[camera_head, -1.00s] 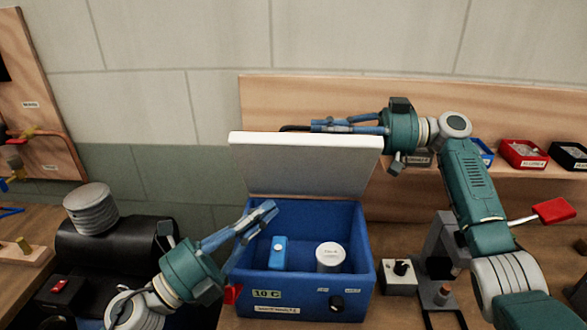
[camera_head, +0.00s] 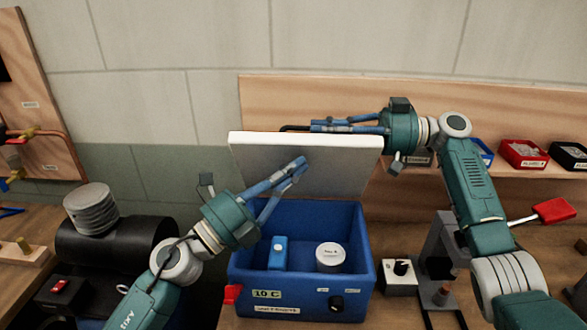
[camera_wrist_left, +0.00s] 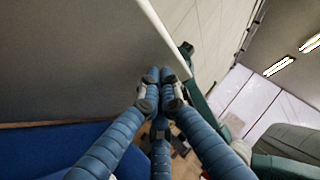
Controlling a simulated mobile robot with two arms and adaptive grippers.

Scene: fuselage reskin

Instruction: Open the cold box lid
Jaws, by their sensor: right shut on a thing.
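The blue cold box (camera_head: 300,302) stands on the bench with its white lid (camera_head: 320,150) raised steeply at the back. Inside are a blue item (camera_head: 278,252) and a white round container (camera_head: 330,257). My right gripper (camera_head: 312,126) is behind the lid's top edge, shut on the dark lid handle (camera_head: 290,128), mostly hidden. My left gripper (camera_head: 302,166) is before the lid's inner face above the box, with its fingertips together and nothing visible between them. In the left wrist view, the fingertips (camera_wrist_left: 160,76) are near the lid's edge; contact is unclear.
A grey switch box (camera_head: 399,277) and a grey stand (camera_head: 440,265) are right of the cold box. A black cylinder (camera_head: 115,245) with a ribbed grey piece (camera_head: 90,210) is at left.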

